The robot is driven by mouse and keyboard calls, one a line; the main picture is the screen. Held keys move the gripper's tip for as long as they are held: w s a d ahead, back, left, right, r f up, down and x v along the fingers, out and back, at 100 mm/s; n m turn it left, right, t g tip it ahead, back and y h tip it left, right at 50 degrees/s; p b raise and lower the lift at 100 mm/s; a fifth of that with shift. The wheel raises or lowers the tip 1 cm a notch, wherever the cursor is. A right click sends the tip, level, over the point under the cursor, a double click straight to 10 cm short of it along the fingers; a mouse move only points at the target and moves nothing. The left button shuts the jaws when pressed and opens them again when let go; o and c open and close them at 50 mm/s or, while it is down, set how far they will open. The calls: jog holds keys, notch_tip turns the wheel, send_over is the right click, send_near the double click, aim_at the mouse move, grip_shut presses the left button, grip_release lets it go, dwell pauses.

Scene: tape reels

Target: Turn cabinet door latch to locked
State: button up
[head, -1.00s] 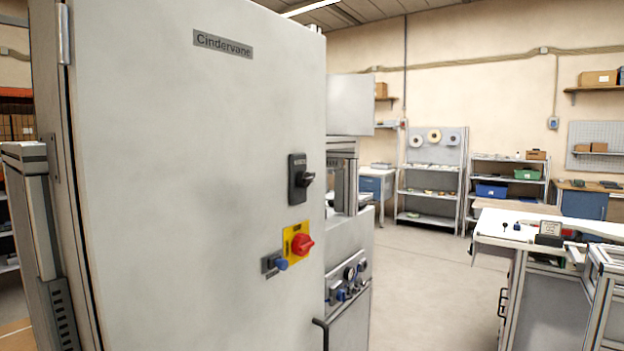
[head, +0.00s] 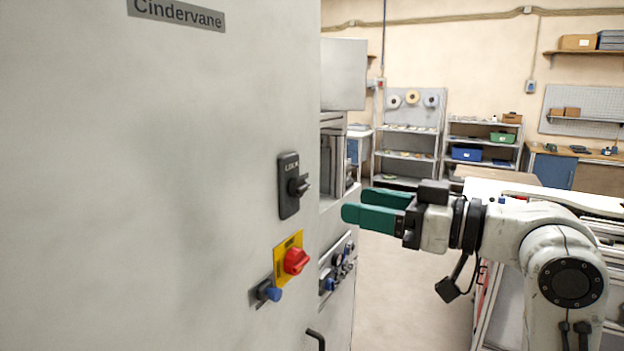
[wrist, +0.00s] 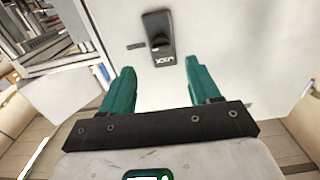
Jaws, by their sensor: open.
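The cabinet door (head: 150,180) is a large pale grey panel filling the left of the head view. The black latch (head: 289,186) is mounted near its right edge, with a plate lettered "LOCK" and a protruding dark knob. In the wrist view the latch (wrist: 159,40) appears upside down, beyond and between the fingers. My gripper (head: 366,207) has green fingers, spread apart and empty. It is to the right of the latch in the head view, pointing left and apart from it. The fingers also show in the wrist view (wrist: 157,80). The knob's exact angle is hard to read.
Below the latch are a red rotary switch (head: 296,261) on a yellow plate and a blue knob (head: 268,292). A black handle (head: 316,338) sits lower at the door edge. A machine control panel (head: 338,262) stands just right of the door. Shelves (head: 408,156) are far behind.

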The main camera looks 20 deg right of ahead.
aim_at(306, 189)
jog(key=p+x, duration=0.1)
jog(key=x, duration=0.2)
jog(key=p+x, duration=0.1)
jog(key=x, duration=0.3)
jog(key=r+p+x, duration=0.1)
jog(key=x, duration=0.2)
jog(key=shift+w+a, duration=0.2)
jog(key=shift+w, duration=0.15)
jog(key=c, duration=1)
